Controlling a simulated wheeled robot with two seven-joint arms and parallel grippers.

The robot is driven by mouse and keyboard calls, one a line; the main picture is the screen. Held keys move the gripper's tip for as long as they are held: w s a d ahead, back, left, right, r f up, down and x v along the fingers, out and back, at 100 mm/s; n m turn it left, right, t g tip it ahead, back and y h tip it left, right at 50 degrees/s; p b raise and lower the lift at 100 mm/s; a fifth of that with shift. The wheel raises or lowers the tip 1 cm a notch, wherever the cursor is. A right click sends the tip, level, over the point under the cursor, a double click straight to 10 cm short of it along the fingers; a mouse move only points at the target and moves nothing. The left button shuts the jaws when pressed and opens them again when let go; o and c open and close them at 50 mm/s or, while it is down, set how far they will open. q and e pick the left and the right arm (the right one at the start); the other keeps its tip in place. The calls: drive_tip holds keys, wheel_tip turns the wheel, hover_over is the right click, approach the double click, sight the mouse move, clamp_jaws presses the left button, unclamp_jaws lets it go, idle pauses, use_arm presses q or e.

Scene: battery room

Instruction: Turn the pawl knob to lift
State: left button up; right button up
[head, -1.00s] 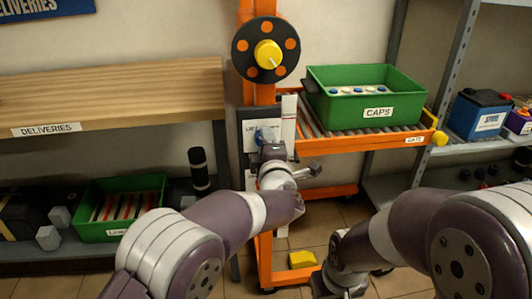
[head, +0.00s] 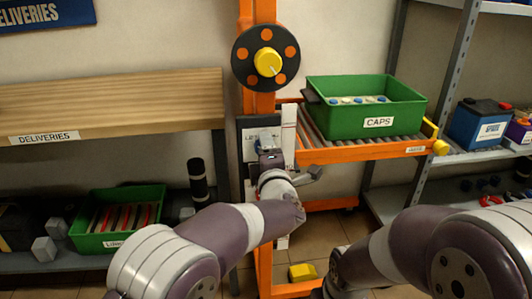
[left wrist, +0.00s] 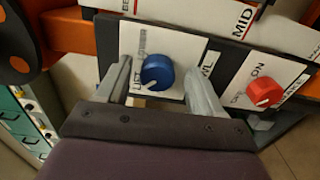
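The pawl knob is blue and round with a white mark (left wrist: 157,72); it sits on a white label plate (left wrist: 187,49) marked LIFT and LOWER in the left wrist view. Its white mark points to the lower left, toward the word LIFT. My left gripper (left wrist: 157,76) is open, with one finger on each side of the knob and a visible gap to each. In the head view my left gripper (head: 270,153) is at the panel (head: 246,133) on the orange post and mostly hides the knob. My right gripper is out of view below the frame.
A red knob (left wrist: 264,93) with an ON label is on the same panel, right of the blue one. Above is a black wheel with a yellow hub (head: 268,62). An orange roller platform (head: 370,152) holds a green CAPS bin (head: 350,121). A wooden shelf (head: 110,103) stands left.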

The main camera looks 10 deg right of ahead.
use_arm(q)
drive_tip(key=shift+r, duration=0.1)
drive_tip(key=s+p, duration=0.2)
drive_tip(key=s, duration=1)
drive_tip(key=shift+s, duration=0.35)
